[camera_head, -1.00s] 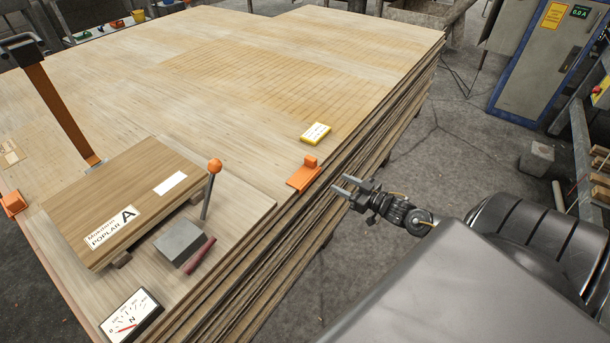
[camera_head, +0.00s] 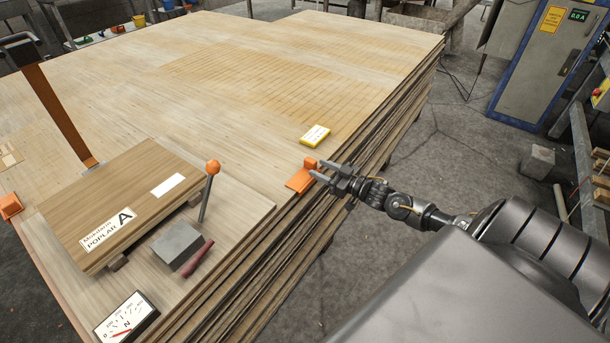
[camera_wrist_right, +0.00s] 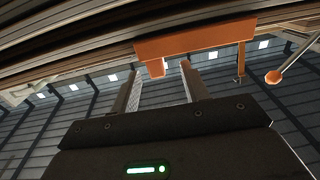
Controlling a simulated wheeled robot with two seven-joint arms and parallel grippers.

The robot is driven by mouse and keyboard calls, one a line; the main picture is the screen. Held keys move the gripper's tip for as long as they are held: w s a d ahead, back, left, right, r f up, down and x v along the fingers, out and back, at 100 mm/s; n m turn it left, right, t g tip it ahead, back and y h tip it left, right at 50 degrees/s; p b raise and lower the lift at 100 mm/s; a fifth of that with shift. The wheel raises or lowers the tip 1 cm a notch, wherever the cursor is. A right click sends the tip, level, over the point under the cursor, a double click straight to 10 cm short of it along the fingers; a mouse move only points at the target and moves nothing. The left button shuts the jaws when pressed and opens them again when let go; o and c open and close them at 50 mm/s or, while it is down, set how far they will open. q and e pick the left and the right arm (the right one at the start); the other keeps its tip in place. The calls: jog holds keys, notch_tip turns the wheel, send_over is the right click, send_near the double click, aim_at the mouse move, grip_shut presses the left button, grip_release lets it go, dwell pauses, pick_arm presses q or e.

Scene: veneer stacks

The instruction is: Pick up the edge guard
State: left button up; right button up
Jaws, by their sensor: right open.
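The orange edge guard (camera_head: 299,182) sits on the right edge of the veneer stack (camera_head: 250,130), with a small raised block at its outer end. My right gripper (camera_head: 317,170) is open, with its fingertips close to that raised block. In the right wrist view, the edge guard (camera_wrist_right: 205,40) is a wide orange plate with a small tab, just beyond the two spread fingers (camera_wrist_right: 162,74). I cannot tell whether the fingers touch it. My left gripper is out of view.
A yellow-edged card (camera_head: 315,135) lies just behind the guard. A poplar sample board (camera_head: 125,200), an orange-knobbed lever (camera_head: 208,190), a grey block (camera_head: 177,242) and a dial gauge (camera_head: 127,318) are to the left. Another orange piece (camera_head: 10,206) is on the far left edge.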

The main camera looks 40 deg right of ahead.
aim_at(316, 165)
jog(key=x, duration=0.3)
jog(key=shift+w+d, duration=0.15)
jog(key=shift+w, duration=0.3)
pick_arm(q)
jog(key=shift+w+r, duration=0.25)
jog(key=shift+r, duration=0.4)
pick_arm(e)
jog(key=shift+w, duration=0.3)
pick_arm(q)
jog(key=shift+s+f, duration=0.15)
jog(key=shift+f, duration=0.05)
pick_arm(e)
grip_shut()
jog(key=shift+r, duration=0.3)
notch_tip(316, 165, up, 2)
jog(key=shift+r, duration=0.15)
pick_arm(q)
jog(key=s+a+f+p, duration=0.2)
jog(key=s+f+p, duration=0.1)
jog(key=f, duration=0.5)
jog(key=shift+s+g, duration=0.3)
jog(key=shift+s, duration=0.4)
pick_arm(e)
jog(key=s+a+r, duration=1)
